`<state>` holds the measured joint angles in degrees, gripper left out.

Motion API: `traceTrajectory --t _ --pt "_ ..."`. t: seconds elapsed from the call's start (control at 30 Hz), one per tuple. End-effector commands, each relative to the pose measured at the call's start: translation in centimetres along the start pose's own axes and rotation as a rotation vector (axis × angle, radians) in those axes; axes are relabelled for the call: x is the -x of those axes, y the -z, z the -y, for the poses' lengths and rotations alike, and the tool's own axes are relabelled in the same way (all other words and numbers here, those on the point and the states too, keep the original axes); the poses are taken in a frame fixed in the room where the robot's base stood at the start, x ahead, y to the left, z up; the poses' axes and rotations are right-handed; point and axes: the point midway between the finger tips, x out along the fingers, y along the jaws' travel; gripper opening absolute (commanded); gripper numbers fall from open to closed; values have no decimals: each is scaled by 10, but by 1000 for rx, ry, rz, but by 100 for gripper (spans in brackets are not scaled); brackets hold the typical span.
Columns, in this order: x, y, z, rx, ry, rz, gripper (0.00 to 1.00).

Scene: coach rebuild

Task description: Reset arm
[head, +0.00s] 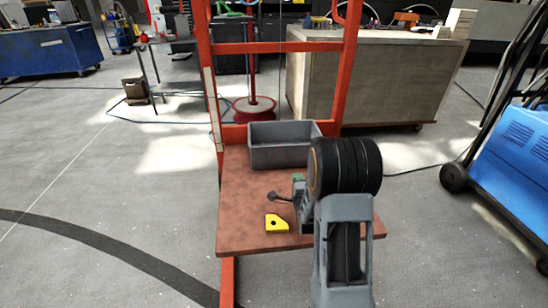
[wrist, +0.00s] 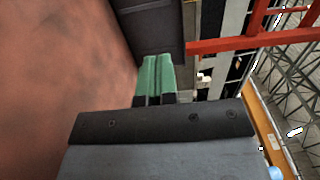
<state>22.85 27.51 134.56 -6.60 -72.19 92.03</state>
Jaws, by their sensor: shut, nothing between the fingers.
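My gripper's green fingertips (wrist: 157,78) are together in the wrist view, with nothing between them. In the head view my gripper (head: 298,178) is mostly hidden behind my own arm, above the reddish-brown tabletop (head: 240,235). It is on the near side of a grey open bin (head: 285,157). In the wrist view the tabletop (wrist: 60,60) fills the left, and a dark grey surface, probably the bin wall (wrist: 148,25), is beyond the fingertips.
A yellow block with a dark hole (head: 277,223) lies near the tabletop's front. An orange-red frame (head: 213,100) rises around the table's back. A wooden cabinet (head: 350,80) stands behind, a blue wheeled machine (head: 520,145) at right. Floor at left is open.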

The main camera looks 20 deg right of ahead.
Motion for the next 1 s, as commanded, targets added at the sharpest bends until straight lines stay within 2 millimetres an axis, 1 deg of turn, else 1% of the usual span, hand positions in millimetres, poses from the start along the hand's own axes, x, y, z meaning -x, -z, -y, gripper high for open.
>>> traceTrajectory --t 0.1,0.17,0.27,0.37,0.4,0.47,0.5,0.57,0.6,0.67,0.7,0.77,0.8,0.87,0.9,1.0 --pt "3 0 1 1 0 0 0" --pt "3 -1 5 10 -5 2 0" --pt "2 -7 27 66 -43 11 0" --pt "5 -21 68 191 -131 40 0" --pt "7 -28 89 260 -178 60 0" --pt "14 -40 122 378 -255 101 0" --pt "22 -48 144 461 -311 136 0" --pt "36 -59 175 588 -394 200 0" --pt "47 -67 195 672 -446 250 0" --pt "66 -77 225 796 -517 333 0" --pt "80 -83 244 874 -562 394 0" --pt "103 -90 271 986 -619 491 0" --pt "119 -95 288 1057 -652 560 0" --pt "143 -100 311 1152 -692 663 0" --pt "158 -102 325 1209 -714 730 0" --pt "193 -106 354 1329 -751 889 0"
